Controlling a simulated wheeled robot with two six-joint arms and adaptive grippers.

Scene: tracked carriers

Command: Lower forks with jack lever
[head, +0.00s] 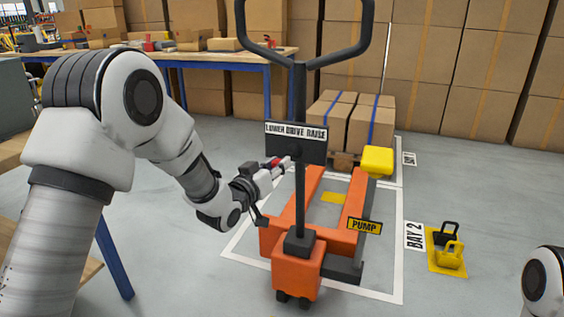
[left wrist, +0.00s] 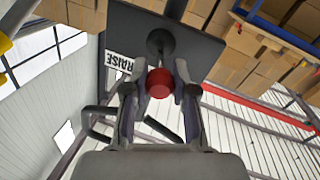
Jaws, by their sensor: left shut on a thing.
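An orange pallet jack (head: 298,268) stands on the floor with its two forks toward a strapped pallet. Its upright black handle carries a dark plate reading LOWER DRIVE RAISE (head: 296,143). My left gripper (head: 284,167) is at the lower left of that plate. In the left wrist view my left gripper (left wrist: 160,85) is shut on the red knob (left wrist: 159,83) of the jack lever, with a finger on each side. My right gripper is outside both views; only part of my right arm shows at the lower right.
Strapped boxes (head: 350,125) stand on a pallet (head: 346,160) beyond the forks. A yellow PUMP sign (head: 364,226) and a yellow pad (head: 378,161) are at the jack's right. A workbench (head: 190,57) stands behind.

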